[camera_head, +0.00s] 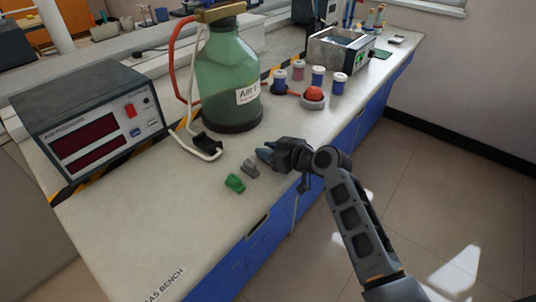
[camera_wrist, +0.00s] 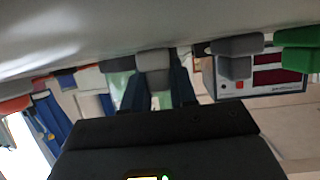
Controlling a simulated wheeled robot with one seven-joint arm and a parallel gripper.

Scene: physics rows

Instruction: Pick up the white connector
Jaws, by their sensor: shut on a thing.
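The white connector (camera_wrist: 154,61) shows in the wrist view as a pale grey-white block between my two dark blue fingers. My gripper (camera_head: 266,154) is low at the bench's front edge and shut on it; the gripper also shows in the wrist view (camera_wrist: 156,88). In the head view my fingers hide the connector. In the wrist view, which looks upside down, the connector is close to the bench surface; I cannot tell whether it touches.
A grey connector (camera_head: 249,168) and a green connector (camera_head: 235,183) lie just left of my gripper on the bench (camera_head: 190,225). A green glass bottle (camera_head: 226,75) and a display unit (camera_head: 88,118) stand behind. Several small jars and a red knob (camera_head: 314,94) are to the right.

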